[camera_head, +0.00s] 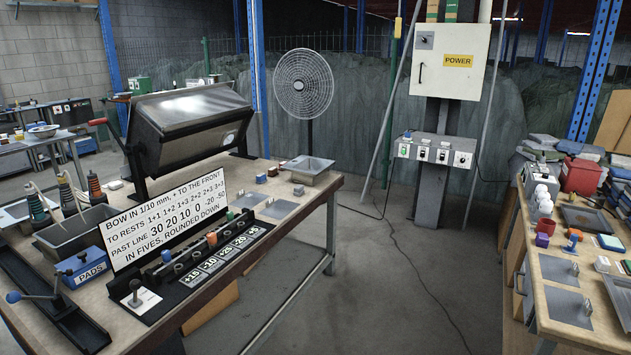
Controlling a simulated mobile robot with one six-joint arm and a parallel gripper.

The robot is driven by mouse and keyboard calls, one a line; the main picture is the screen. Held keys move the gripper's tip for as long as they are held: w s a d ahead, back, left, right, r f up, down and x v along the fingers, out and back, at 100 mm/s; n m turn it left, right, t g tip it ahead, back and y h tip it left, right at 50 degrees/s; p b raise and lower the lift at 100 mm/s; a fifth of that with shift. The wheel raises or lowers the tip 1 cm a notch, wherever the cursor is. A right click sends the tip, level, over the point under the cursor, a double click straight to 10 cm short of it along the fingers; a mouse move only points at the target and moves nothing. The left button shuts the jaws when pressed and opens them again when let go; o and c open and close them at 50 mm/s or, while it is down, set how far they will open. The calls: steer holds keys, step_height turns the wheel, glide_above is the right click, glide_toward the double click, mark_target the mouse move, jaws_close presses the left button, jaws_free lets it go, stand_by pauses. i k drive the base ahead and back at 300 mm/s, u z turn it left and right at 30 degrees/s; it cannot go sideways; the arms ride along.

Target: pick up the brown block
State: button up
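I cannot pick out the brown block for certain. On the left workbench, a small dark brownish block (298,190) sits in front of the grey tray, and a reddish block (273,171) lies a little behind and left of it. Both are too small to tell their exact colour. A blue block (261,178) sits beside the reddish one. My gripper is not in view.
The right bench (545,305) carries a purple block (545,226), a red block (542,240) and a red can (580,176). Floor between them is open, with a cable.

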mark_target(273, 172)
steer(key=u, duration=0.3)
steer(key=i, duration=1.9)
steer(key=u, duration=0.35)
